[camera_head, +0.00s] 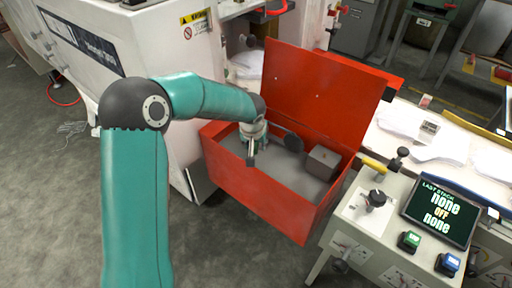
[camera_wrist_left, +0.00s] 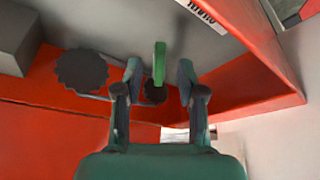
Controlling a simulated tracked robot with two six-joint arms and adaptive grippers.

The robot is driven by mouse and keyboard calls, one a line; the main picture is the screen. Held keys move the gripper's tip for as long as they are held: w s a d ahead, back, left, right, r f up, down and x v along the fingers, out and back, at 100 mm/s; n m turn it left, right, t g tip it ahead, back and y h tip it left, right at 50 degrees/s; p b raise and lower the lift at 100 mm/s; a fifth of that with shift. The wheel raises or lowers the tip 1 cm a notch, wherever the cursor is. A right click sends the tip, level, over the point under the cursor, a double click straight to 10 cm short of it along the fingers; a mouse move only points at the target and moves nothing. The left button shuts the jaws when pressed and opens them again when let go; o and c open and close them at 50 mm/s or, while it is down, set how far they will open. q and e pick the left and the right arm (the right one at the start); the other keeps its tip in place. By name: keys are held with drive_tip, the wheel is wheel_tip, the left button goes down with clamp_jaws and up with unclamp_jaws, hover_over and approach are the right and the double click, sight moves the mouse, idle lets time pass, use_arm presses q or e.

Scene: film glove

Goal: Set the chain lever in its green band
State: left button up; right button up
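An open red housing (camera_head: 262,200) stands in the middle of the head view. My left gripper (camera_head: 251,150) reaches down into it. In the left wrist view, an upright green lever-like bar (camera_wrist_left: 159,62) rises by a small dark hub (camera_wrist_left: 155,94). My left gripper's fingers (camera_wrist_left: 160,78) are open on either side of the bar, with a gap on both sides. A dark toothed wheel (camera_wrist_left: 82,70) sits left of the hub, with a thin line running between them. I cannot make out a separate green band. My right gripper is not in view.
The red lid (camera_head: 320,95) stands open behind the housing. A grey block (camera_head: 323,162) is inside it. A white machine (camera_head: 160,45) stands at the left.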

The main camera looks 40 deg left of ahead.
sight(257, 148)
use_arm(q)
drive_tip(key=shift+x, duration=1.4)
drive_tip(key=shift+c, duration=0.2)
clamp_jaws()
